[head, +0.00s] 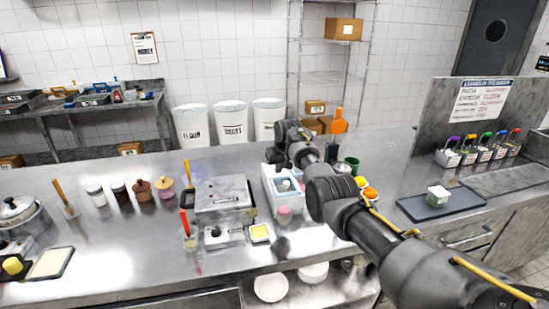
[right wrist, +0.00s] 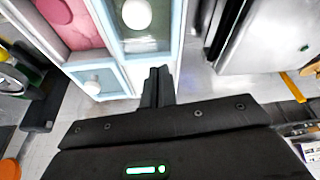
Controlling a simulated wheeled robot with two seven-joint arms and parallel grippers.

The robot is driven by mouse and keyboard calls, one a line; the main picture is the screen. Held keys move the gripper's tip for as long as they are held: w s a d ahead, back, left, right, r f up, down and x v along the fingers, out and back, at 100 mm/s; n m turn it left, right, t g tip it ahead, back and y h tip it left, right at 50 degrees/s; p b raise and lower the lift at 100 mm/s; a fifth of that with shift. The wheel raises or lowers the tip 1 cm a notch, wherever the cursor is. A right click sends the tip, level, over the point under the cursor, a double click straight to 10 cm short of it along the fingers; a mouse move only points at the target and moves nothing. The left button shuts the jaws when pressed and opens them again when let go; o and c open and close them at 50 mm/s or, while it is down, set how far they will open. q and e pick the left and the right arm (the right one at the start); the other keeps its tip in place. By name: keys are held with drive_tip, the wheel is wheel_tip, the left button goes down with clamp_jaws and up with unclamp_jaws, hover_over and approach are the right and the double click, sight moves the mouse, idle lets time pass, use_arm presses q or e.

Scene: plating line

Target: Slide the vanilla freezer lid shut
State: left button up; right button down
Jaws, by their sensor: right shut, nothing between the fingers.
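The freezer (head: 268,196) is a pale blue and white box on the steel counter, partly hidden behind my right arm in the head view. From above in the right wrist view, its pale blue frame (right wrist: 108,52) surrounds a pink compartment (right wrist: 72,24) and a grey-green panel with a white round knob (right wrist: 136,14). Another white knob (right wrist: 92,87) is on a near, pale section. I cannot read which lid is vanilla. My right gripper (right wrist: 158,72) is shut and empty, its fingertips close to the freezer's edge; contact is unclear. My left gripper is not in view.
A steel box (head: 222,193) stands left of the freezer, and a pink-topped jar (head: 284,213) in front. Small coloured containers are right of it, by my arm. A dark tray (head: 415,209) holds a small green-and-white tub.

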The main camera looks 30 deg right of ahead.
drive_tip(key=b+v, duration=0.2)
drive_tip(key=v, duration=0.8)
drive_tip(key=shift+s+d, duration=0.3)
drive_tip(key=shift+d, duration=0.1)
drive_tip(key=shift+f, duration=0.2)
